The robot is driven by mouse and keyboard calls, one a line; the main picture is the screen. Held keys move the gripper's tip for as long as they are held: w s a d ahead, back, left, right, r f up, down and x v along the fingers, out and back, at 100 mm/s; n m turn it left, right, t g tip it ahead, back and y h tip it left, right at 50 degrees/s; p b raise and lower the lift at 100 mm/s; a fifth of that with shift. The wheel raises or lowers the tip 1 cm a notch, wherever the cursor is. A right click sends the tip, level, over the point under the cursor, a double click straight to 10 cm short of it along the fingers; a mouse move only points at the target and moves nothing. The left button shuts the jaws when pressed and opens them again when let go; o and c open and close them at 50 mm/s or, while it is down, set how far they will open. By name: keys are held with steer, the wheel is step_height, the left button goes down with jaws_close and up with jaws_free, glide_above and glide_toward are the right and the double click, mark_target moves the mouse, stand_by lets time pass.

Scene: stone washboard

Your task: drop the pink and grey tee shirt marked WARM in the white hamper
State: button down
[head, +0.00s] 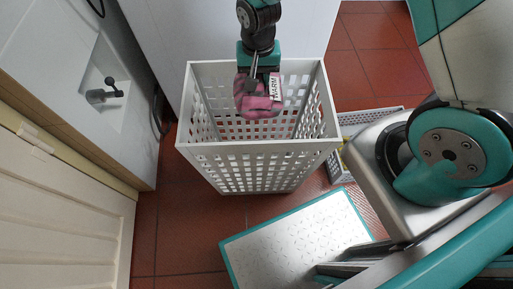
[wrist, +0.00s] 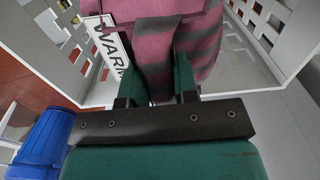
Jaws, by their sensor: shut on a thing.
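The pink and grey tee shirt (head: 258,103) hangs bunched from my gripper (head: 262,76) over the white hamper's opening in the head view. Its white label reads WARM. In the wrist view the shirt (wrist: 206,38) fills the top middle, with pink and grey stripes. My gripper (wrist: 160,90) is shut on it there. The white hamper (head: 240,152) is a tall perforated basket with an open top. Its walls (wrist: 270,78) also show around the shirt in the wrist view. The hamper's inside is partly hidden by the shirt and gripper.
A smaller grey basket (head: 338,172) stands right of the hamper, partly hidden by my arm. A blue bin (wrist: 40,143) shows at lower left in the wrist view. A white wall panel with a tap (head: 104,92) is at left. Red tiled floor (head: 180,225) is clear in front.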

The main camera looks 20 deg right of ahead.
steer(key=c, duration=0.8)
jaws_free()
steer(key=shift+r, duration=0.1)
step_height(320, 180, up, 17)
steer(key=p, duration=0.4)
steer(key=shift+r, duration=0.15)
